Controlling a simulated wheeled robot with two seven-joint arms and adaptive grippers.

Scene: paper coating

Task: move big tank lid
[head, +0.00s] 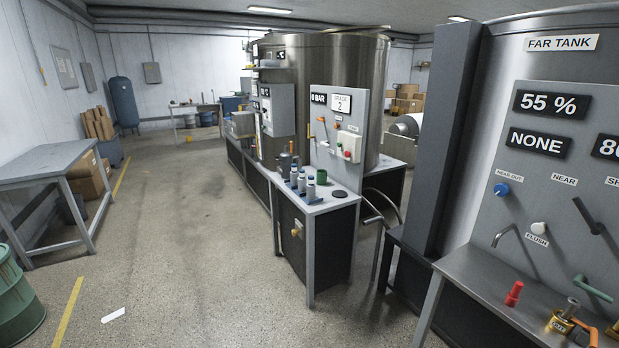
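A big steel tank (345,60) stands in the middle, behind a grey control panel. A thin flat edge (362,29) shows at its top, but I cannot tell whether it is a lid. A second tank, labelled FAR TANK (561,43), fills the right side, and its top is mostly cut off by the frame. No lid can be clearly made out on either tank. Neither of my grippers is in view.
A bench with bottles and a green cup (321,177) stands before the middle tank. A steel counter (480,275) with a red item (514,293) juts out at right. A grey table (50,162) and green drum (16,300) stand left. The floor (200,230) between is mostly clear.

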